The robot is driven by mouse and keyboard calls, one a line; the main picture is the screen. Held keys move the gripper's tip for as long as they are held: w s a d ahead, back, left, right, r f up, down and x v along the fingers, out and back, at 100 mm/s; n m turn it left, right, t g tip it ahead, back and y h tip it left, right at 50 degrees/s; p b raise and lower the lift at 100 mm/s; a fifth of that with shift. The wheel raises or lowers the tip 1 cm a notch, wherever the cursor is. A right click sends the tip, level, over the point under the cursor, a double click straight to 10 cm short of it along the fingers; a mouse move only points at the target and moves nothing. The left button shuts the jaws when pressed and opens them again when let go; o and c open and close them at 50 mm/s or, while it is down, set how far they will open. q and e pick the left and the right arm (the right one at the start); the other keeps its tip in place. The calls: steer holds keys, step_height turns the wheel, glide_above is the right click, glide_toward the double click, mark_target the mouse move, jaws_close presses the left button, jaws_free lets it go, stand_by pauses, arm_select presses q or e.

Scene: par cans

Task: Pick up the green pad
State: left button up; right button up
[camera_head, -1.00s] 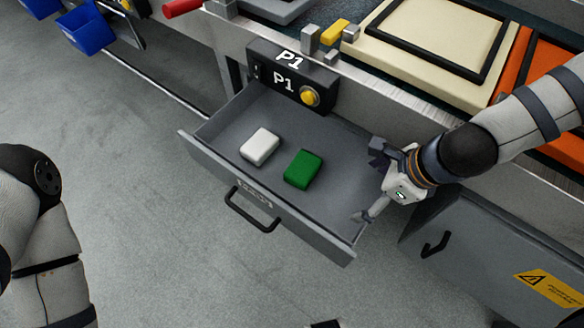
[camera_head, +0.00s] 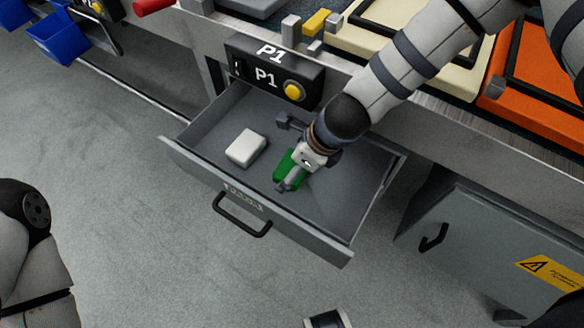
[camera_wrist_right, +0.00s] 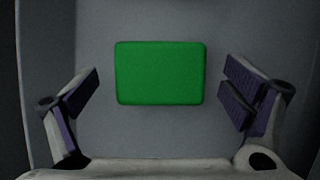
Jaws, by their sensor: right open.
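The green pad (camera_head: 285,165) lies flat on the floor of the open grey drawer (camera_head: 335,200). My right gripper (camera_head: 284,153) is over it in the head view and hides part of it. In the right wrist view the pad (camera_wrist_right: 160,73) shows whole, between the two spread fingers of my right gripper (camera_wrist_right: 158,108). The fingers are apart from the pad on both sides, with bare drawer floor between. The gripper is open and holds nothing.
A white pad (camera_head: 246,147) lies in the drawer, left of the green one. The drawer walls and front with a black handle (camera_head: 241,216) surround them. A P1 control box (camera_head: 270,75) with a yellow button stands above the drawer's back. The drawer's right part is clear.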

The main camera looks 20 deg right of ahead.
steer(key=c, duration=1)
steer(key=shift+c, duration=0.2)
steer(key=shift+r, duration=0.85)
steer(key=shift+s+a+f+t+h, duration=0.2)
steer(key=shift+s+t+h, duration=0.05)
steer(key=shift+t+h, duration=0.05)
steer(key=shift+s+a+n+t+h, duration=0.2)
steer(key=shift+a+n+t+h, duration=0.15)
steer(key=shift+t+h, duration=0.3)
step_height(320, 180, up, 11)
steer(key=s+a+p, duration=0.2)
steer(key=a+p, duration=0.1)
arm_select(q)
steer(key=shift+v, duration=1.3)
arm_select(e)
steer(key=s+a+r+g+y, duration=0.1)
steer(key=s+a+y, duration=0.1)
steer(key=s+a, duration=1)
steer(key=shift+s+a+r+g, duration=0.3)
steer(key=shift+s+a+g, duration=0.1)
steer(key=shift+a, duration=1.65)
